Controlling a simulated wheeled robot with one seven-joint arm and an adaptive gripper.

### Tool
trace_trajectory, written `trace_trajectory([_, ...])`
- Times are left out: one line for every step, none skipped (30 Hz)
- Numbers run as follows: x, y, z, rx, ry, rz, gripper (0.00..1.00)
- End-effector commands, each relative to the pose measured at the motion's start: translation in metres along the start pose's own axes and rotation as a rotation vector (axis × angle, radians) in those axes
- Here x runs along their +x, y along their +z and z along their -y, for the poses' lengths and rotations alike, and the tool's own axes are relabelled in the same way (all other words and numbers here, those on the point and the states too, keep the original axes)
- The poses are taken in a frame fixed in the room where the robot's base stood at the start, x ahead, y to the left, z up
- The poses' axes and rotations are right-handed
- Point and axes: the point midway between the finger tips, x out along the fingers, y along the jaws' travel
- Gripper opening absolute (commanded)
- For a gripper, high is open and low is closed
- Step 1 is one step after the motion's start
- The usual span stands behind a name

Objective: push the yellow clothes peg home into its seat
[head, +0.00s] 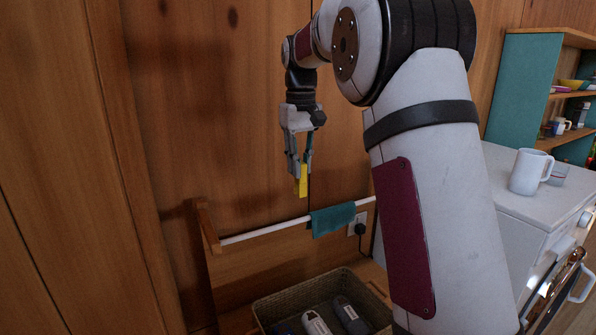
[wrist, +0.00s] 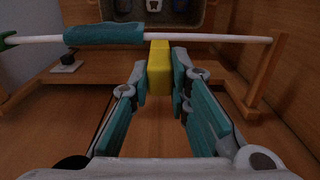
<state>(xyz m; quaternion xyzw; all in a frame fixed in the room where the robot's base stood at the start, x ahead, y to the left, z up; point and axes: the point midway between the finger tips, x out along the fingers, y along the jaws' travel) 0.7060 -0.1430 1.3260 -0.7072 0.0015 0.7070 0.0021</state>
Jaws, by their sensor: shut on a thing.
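The yellow clothes peg (head: 302,182) is held upright between the fingertips of my gripper (head: 300,163), its lower end pointing down. In the wrist view the peg (wrist: 158,72) sits between the two teal finger pads of my gripper (wrist: 160,84), which are shut on it. A white rail (head: 265,231) runs below the peg; the head view shows a gap between them. In the wrist view the peg's far end overlaps the rail (wrist: 210,39), to the right of a teal cloth (wrist: 105,33) hung over it. The cloth also shows in the head view (head: 332,219). I cannot make out a separate seat.
A wicker basket (head: 283,300) with shoes (head: 350,315) stands below the rail. Wooden end posts (head: 207,226) carry the rail, close to the timber wall. A wall socket with a black plug (head: 360,229) is beside the cloth. A white mug (head: 529,172) stands on the counter at right.

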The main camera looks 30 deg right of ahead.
Motion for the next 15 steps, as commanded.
trace_trajectory([0.001, 0.001, 0.001, -0.003, -0.001, 0.001, 0.00])
trace_trajectory([0.003, 0.001, 0.001, -0.003, -0.001, 0.002, 0.00])
trace_trajectory([0.005, 0.001, 0.001, -0.003, -0.001, 0.002, 0.00])
trace_trajectory([0.007, 0.001, 0.000, -0.003, -0.001, 0.002, 0.00])
trace_trajectory([0.009, 0.001, 0.000, -0.003, -0.001, 0.002, 0.00])
trace_trajectory([0.013, 0.001, 0.000, -0.003, -0.001, 0.002, 0.00])
trace_trajectory([0.015, 0.001, 0.000, -0.003, -0.001, 0.003, 0.00])
trace_trajectory([0.018, 0.001, 0.000, -0.002, -0.001, 0.003, 0.00])
trace_trajectory([0.022, 0.001, 0.000, -0.002, -0.001, 0.002, 0.00])
trace_trajectory([0.024, 0.001, 0.000, -0.002, -0.001, 0.003, 0.00])
trace_trajectory([0.027, 0.001, 0.000, -0.002, -0.001, 0.003, 0.00])
trace_trajectory([0.031, 0.001, 0.000, -0.002, -0.001, 0.002, 0.00])
trace_trajectory([0.034, 0.001, 0.000, -0.002, -0.001, 0.003, 0.00])
trace_trajectory([0.036, 0.001, 0.000, -0.002, -0.001, 0.003, 0.00])
trace_trajectory([0.040, 0.001, 0.000, -0.002, -0.001, 0.003, 0.00])
